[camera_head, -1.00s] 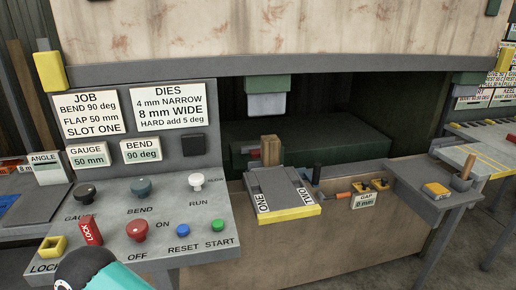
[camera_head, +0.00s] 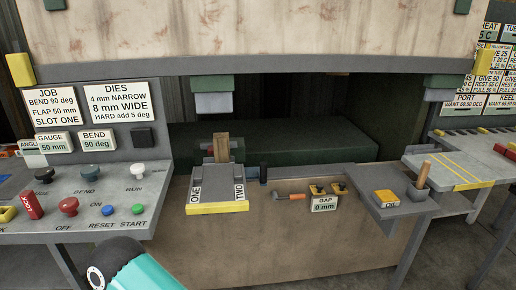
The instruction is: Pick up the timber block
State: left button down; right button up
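A brown wooden block (camera_head: 221,147), which looks like the timber block, stands upright at the back of the grey slotted plate (camera_head: 217,207) marked ONE and TWO. Its lower end is hidden by the plate's raised parts. No gripper is near it. A teal and black part of one of my arms shows at the bottom left, but no fingers show, so neither gripper is in view.
The control panel (camera_head: 75,215) with knobs and buttons stands at the left. A green press bed (camera_head: 300,141) lies behind the plate. An orange-handled tool (camera_head: 296,196) lies right of it. A small shelf (camera_head: 385,207) with a wooden handle (camera_head: 423,174) juts out at right.

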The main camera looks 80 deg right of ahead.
aim_at(221, 140)
jog(key=z, duration=0.2)
jog(key=k, duration=0.8)
jog(key=z, duration=1.2)
jog(key=i, duration=1)
jog(key=z, duration=0.05)
